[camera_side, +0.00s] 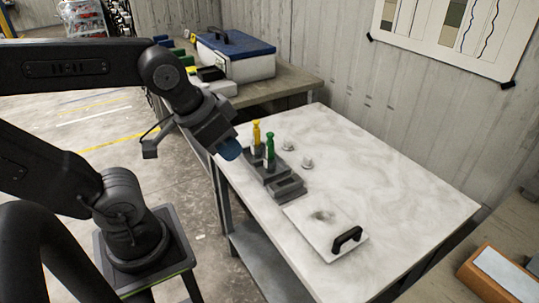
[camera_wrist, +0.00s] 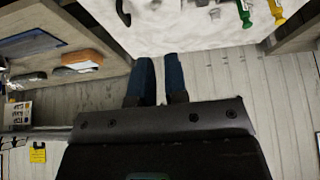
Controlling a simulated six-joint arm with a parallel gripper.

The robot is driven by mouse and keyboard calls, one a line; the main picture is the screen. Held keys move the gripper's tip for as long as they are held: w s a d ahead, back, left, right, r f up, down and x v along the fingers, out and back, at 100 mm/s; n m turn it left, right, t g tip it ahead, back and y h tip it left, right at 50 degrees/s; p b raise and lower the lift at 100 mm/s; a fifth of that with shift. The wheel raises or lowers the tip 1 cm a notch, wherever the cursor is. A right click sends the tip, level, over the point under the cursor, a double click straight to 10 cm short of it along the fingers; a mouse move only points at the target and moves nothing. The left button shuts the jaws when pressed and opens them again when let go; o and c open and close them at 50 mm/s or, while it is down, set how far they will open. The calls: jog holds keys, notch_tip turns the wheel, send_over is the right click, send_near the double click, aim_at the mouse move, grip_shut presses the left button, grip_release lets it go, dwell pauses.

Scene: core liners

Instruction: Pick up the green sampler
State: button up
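The green sampler (camera_side: 269,151) stands upright in a dark grey rack (camera_side: 282,188) on the pale worktable, beside a yellow sampler (camera_side: 256,134) that also stands in the rack. My gripper (camera_side: 230,150), with blue fingertips, is left of the green sampler and apart from it. In the wrist view the green sampler (camera_wrist: 244,14) and the yellow sampler (camera_wrist: 277,12) are at the top right, cut by the edge. The gripper (camera_wrist: 160,58) shows a narrow gap between its two blue fingers, with nothing in it.
A white plate with a black handle (camera_side: 347,239) lies at the table's front. Two small grey pieces (camera_side: 307,162) sit right of the rack. A blue-lidded cooler (camera_side: 235,55) is on the bench behind. An orange-brown tray (camera_side: 498,276) is at lower right. The table's right side is clear.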

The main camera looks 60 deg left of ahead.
jog(key=o, duration=0.8)
jog(key=shift+c, duration=0.2)
jog(key=n+g+y, duration=0.2)
jog(key=n+y, duration=0.1)
jog(key=n, duration=0.6)
send_over(270, 141)
jog(key=s+d, duration=0.4)
notch_tip(270, 141, down, 7)
jog(key=x, duration=0.8)
jog(key=shift+w+a, duration=0.1)
jog(key=shift+a, duration=0.35)
jog(key=shift+x, duration=3)
